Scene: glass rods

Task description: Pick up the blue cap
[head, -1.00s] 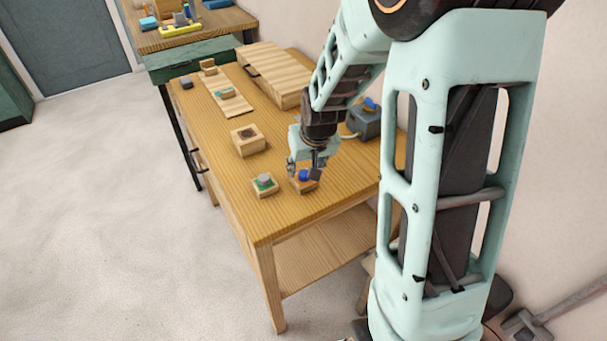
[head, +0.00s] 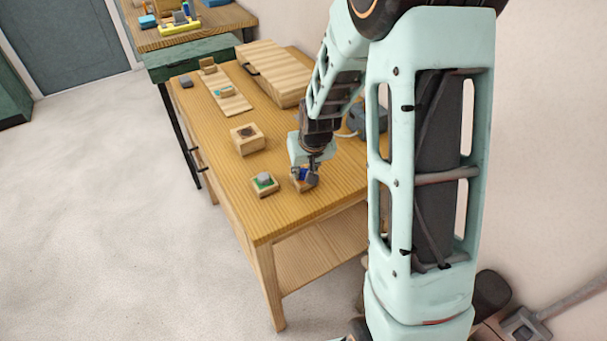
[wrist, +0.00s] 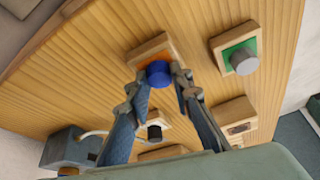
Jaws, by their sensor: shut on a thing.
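The blue cap (wrist: 158,74) is a short round cylinder between my gripper's fingertips in the wrist view. My gripper (wrist: 160,84) is shut on it, with one finger on each side. Behind the cap is a wooden block with an orange top (wrist: 152,54). I cannot tell whether the cap still touches that block. In the head view my gripper (head: 307,177) is low over the same block (head: 303,187) near the table's front, and the cap (head: 303,172) is partly hidden by the fingers.
A grey cap (head: 264,178) sits on a green-topped block (head: 265,190) to the left. A larger wooden block with a dark hole (head: 248,141) stands behind. A wooden box (head: 275,75) and a grey-blue device (head: 368,121) are farther back. The table's front left (head: 250,215) is clear.

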